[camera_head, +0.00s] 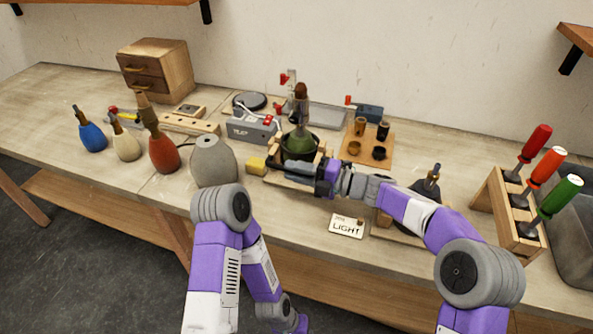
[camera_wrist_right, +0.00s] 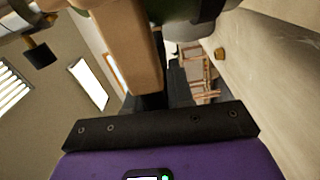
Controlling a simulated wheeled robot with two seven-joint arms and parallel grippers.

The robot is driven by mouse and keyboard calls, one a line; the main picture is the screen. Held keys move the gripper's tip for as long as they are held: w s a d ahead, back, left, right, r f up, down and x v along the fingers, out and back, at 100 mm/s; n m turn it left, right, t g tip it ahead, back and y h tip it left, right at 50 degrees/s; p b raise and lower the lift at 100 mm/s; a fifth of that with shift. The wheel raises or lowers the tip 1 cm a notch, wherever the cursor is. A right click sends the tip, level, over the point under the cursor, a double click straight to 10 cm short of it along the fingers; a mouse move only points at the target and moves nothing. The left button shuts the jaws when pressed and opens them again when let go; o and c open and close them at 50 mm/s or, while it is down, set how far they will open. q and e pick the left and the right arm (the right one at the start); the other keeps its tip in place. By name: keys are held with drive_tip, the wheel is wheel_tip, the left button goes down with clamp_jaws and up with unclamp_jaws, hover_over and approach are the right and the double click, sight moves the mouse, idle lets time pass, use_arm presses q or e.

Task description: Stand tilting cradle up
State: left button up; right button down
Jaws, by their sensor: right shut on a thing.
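The tilting cradle (camera_head: 319,155), wooden with a dark ring, stands near the middle of the bench. It holds a green bottle-shaped lamp body (camera_head: 298,143) with a brown top, which looks about upright. My right gripper (camera_head: 325,179) is at the front right of the cradle, low over its board. In the right wrist view, a wooden bar (camera_wrist_right: 125,50) of the cradle is at the fingers (camera_wrist_right: 165,98), and the gripper is shut on it. The green body shows at the top edge (camera_wrist_right: 188,12). The exact contact is partly hidden.
A grey vase (camera_head: 213,162) and a yellow block (camera_head: 256,165) stand left of the cradle. A wooden board with cups (camera_head: 367,146) is behind right. A LIGHT card (camera_head: 346,227) lies in front. A screwdriver rack (camera_head: 507,212) stands at right.

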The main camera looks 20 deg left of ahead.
drive_tip(key=shift+f, duration=0.35)
drive_tip(key=c, duration=1.1)
unclamp_jaws()
drive_tip(key=shift+w, duration=0.15)
wheel_tip(320, 180, up, 9)
drive_tip(key=p, duration=0.3)
use_arm(q)
drive_tip(key=shift+r, duration=1.75)
use_arm(e)
drive_tip(key=shift+r, duration=0.65)
